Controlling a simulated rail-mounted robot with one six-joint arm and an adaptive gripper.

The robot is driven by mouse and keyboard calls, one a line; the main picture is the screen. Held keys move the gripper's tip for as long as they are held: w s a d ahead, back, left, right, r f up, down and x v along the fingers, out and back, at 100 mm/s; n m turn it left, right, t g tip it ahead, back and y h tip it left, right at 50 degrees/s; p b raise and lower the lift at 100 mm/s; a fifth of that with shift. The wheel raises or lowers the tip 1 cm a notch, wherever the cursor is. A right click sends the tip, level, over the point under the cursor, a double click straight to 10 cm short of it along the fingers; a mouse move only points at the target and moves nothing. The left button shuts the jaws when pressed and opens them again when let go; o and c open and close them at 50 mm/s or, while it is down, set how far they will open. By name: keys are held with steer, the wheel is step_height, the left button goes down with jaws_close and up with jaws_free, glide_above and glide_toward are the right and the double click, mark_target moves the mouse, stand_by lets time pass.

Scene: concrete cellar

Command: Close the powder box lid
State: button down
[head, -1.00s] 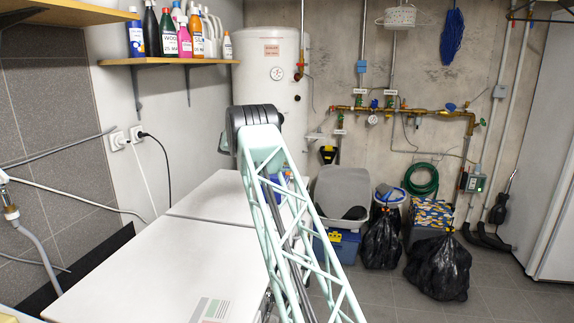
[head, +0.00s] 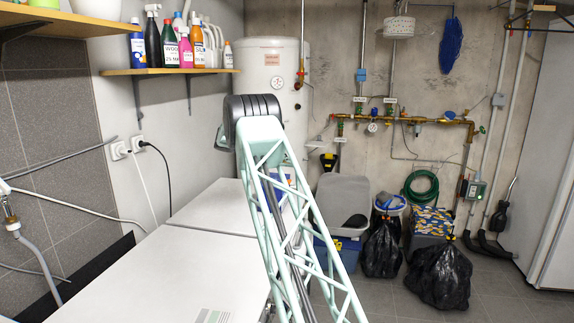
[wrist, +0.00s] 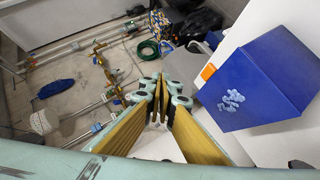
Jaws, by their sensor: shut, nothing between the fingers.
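The powder box (wrist: 262,82) is a blue box at the right of the wrist view, on a white surface. It has a pale blue printed or speckled patch on one face and an orange piece on its left edge. I cannot tell the lid's position from this angle. In the head view only bits of blue show behind my arm. My gripper (wrist: 164,101) is shut and empty in the wrist view, left of the box with a gap in the picture. My arm hides the gripper in the head view.
White machine tops (head: 180,280) run along the left wall, below a shelf (head: 165,71) of bottles. A white boiler (head: 270,85), pipes and valves line the back wall. Black bags (head: 441,273) and a grey-lidded blue bin (head: 343,197) stand on the floor, with bare floor in front.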

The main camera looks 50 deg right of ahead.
steer(key=s+a+r, duration=0.2)
steer(key=a+r, duration=0.2)
steer(key=shift+s+r+p, duration=0.2)
steer(key=shift+r+p, duration=0.05)
steer(key=shift+p, duration=0.2)
stand_by(0.6)
steer(key=s+a+r+n+t+y, duration=0.15)
steer(key=s+a+r, duration=0.5)
steer(key=a, duration=0.65)
steer(key=s+a+r+n+t+y, duration=0.1)
steer(key=s+a+r+y, duration=0.2)
steer(key=s+a, duration=0.85)
steer(key=s+a+r+n+t+y, duration=0.15)
steer(key=s+a+r, duration=0.4)
steer(key=a, duration=0.85)
steer(key=s+a+f+n+y, duration=0.1)
steer(key=s+a+f+y, duration=0.1)
steer(key=s+a, duration=0.8)
steer(key=s+a+f+n+t+y, duration=0.1)
steer(key=s+a+f, duration=0.3)
steer(key=s+a, duration=0.6)
steer(key=s+a+f+n+y, duration=0.1)
steer(key=s+a+f+y, duration=0.2)
steer(key=s+a, duration=0.7)
steer(key=s, duration=0.7)
steer(key=shift+s+f+t+y, duration=0.15)
steer(key=shift+f+t+y, duration=0.15)
steer(key=shift+f+y, duration=0.1)
